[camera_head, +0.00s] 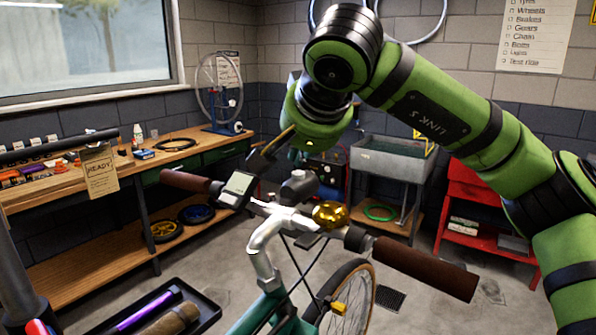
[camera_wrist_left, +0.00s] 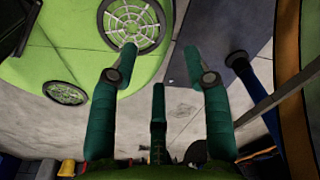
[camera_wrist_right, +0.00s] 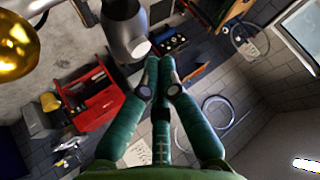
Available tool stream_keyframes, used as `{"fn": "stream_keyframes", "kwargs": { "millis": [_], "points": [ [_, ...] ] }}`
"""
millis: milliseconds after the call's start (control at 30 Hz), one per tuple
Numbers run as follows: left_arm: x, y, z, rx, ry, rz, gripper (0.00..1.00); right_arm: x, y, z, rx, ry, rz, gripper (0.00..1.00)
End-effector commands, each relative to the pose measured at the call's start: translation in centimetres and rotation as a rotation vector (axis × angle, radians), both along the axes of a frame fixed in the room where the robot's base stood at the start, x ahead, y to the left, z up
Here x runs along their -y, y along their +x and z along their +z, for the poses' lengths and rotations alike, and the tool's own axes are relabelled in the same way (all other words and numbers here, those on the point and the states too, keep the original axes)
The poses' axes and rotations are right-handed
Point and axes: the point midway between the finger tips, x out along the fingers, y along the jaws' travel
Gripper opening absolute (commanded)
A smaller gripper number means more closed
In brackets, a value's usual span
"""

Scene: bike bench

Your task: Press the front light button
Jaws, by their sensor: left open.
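The front light (camera_head: 298,187), a small grey-black round housing, sits at the middle of the bike's handlebar. In the right wrist view the light (camera_wrist_right: 124,28) is close to the fingertips, with a pale round end facing them. I cannot tell clearly which part is its button. My right gripper (camera_head: 296,153) is above the light, pointing down, with a small gap seeming to show. In the right wrist view the right gripper (camera_wrist_right: 160,65) has its fingertips together and nothing between them. My left gripper (camera_wrist_left: 161,62) is open and empty, away from the bike, and outside the head view.
A gold bell (camera_head: 330,214) sits right of the light, and a display unit (camera_head: 238,187) left of it. Brown grips (camera_head: 425,268) end the handlebar. A tool tray (camera_head: 195,312) is at front left. A wooden workbench (camera_head: 60,190), grey sink (camera_head: 392,160) and red cabinet (camera_head: 470,187) stand behind.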

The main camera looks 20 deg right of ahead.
Motion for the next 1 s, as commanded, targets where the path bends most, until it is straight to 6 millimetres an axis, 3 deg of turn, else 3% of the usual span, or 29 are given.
{"fn": "stream_keyframes", "kwargs": {
  "millis": [1000],
  "points": [
    [-0.05, -0.41, -0.58, -0.007, 0.001, 0.0, 0.49, 0.0, 0.0, -0.98, 0.0, 0.0, 0.0, 0.0]
  ]
}}
